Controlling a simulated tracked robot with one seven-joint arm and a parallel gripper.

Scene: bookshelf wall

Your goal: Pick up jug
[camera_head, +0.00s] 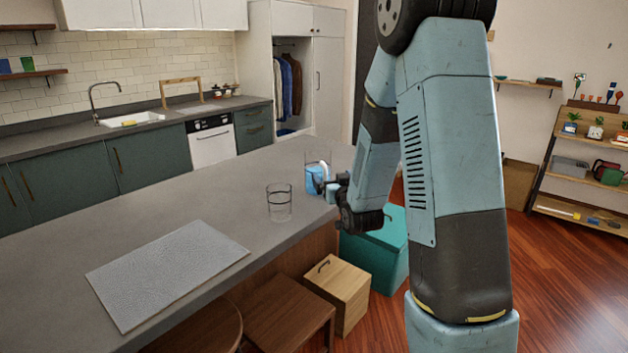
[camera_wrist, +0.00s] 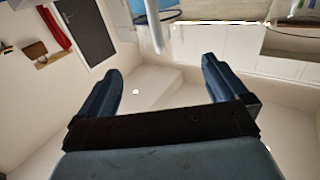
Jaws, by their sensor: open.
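A clear vessel with a blue lower part (camera_head: 314,180), which looks like the jug, stands near the far right edge of the grey counter in the head view. My gripper (camera_head: 333,190) is close to its right side and overlaps it in the picture; I cannot tell whether they touch. A clear glass (camera_head: 279,205) stands nearer on the counter, left of my gripper. In the wrist view my gripper (camera_wrist: 161,70) has its two dark blue fingers wide apart with nothing between them. I cannot make out the jug clearly in the wrist view.
The grey counter (camera_head: 130,220) carries a textured grey mat (camera_head: 168,272) and has much free room. A teal box (camera_head: 375,258) and a wooden box (camera_head: 337,290) stand below its right edge. A shelf unit (camera_head: 545,165) with small items stands at the right.

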